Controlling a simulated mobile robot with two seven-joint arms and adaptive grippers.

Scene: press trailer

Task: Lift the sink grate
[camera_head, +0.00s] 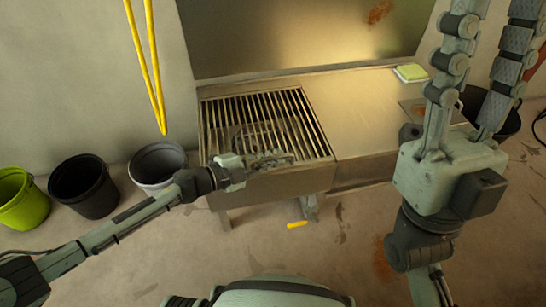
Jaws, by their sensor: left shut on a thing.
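The sink grate (265,115), a rack of dark parallel metal bars, lies over the basin in the left part of the metal sink counter (360,100). My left gripper (280,158) reaches in from the left and is shut on the grate at its front edge. Its fingers lie over the bars there and hide part of that edge. I cannot tell whether the grate is raised at all. My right gripper (494,40) points upward at the right, its two fingers apart and empty, far from the grate. Its fingertips are near or past the top edge of the view.
Green (20,198), black (84,186) and grey (158,164) buckets stand left of the sink. A green sponge-like block (411,72) lies on the counter's back right. A yellow strap (146,65) hangs at upper left. A yellow-handled thing (297,224) shows below the counter front.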

